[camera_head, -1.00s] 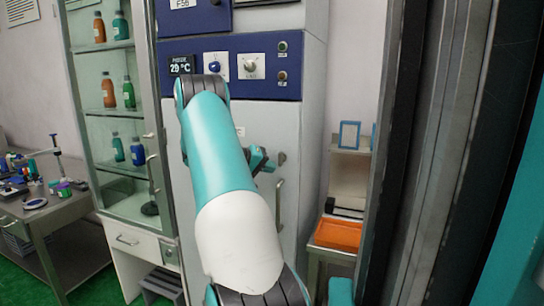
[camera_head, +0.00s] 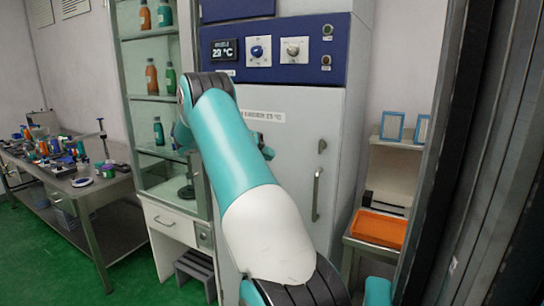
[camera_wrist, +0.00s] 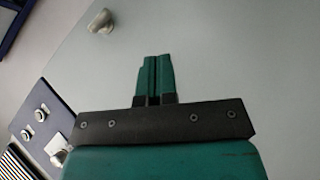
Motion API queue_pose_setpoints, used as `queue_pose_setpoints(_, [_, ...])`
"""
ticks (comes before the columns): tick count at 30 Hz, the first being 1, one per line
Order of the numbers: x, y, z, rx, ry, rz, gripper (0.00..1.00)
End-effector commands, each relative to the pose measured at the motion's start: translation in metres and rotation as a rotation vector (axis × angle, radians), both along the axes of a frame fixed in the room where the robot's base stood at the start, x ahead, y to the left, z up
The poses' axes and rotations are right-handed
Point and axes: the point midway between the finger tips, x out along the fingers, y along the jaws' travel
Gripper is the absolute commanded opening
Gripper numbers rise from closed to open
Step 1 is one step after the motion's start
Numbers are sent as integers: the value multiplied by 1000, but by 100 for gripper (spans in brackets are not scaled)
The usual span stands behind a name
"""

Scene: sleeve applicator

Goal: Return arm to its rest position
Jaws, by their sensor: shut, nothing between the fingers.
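My gripper (camera_wrist: 153,80) shows in the wrist view with its two green fingers together and nothing between them. Behind it is the pale grey door of the tall cabinet (camera_wrist: 240,60). In the head view my teal and white arm stands up in front of this cabinet (camera_head: 290,170), and the gripper is mostly hidden behind the arm. The cabinet's blue control panel (camera_head: 225,75) has a display, two knobs and buttons. The panel also shows at the lower left of the wrist view (camera_wrist: 35,125).
A glass-front cabinet (camera_head: 150,95) with orange, green and blue bottles stands left of the grey cabinet. A cluttered metal table (camera_head: 100,195) is further left, with green floor before it.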

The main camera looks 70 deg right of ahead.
Motion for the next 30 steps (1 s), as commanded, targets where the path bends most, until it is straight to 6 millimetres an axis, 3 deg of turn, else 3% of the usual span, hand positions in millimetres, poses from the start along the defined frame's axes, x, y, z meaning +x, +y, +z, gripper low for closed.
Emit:
queue_pose_setpoints(14, [1, 0, 0, 1, -2, 5, 0])
queue_pose_setpoints(17, [17, 8, 2, 24, -30, 61, 0])
queue_pose_setpoints(19, [43, 23, 3, 65, -75, 155, 0])
queue_pose_setpoints(23, [108, 84, 4, 209, -193, 416, 0])
queue_pose_setpoints(27, [161, 184, 2, 416, -292, 712, 0])
queue_pose_setpoints(30, [177, 263, 2, 572, -337, 904, 0])
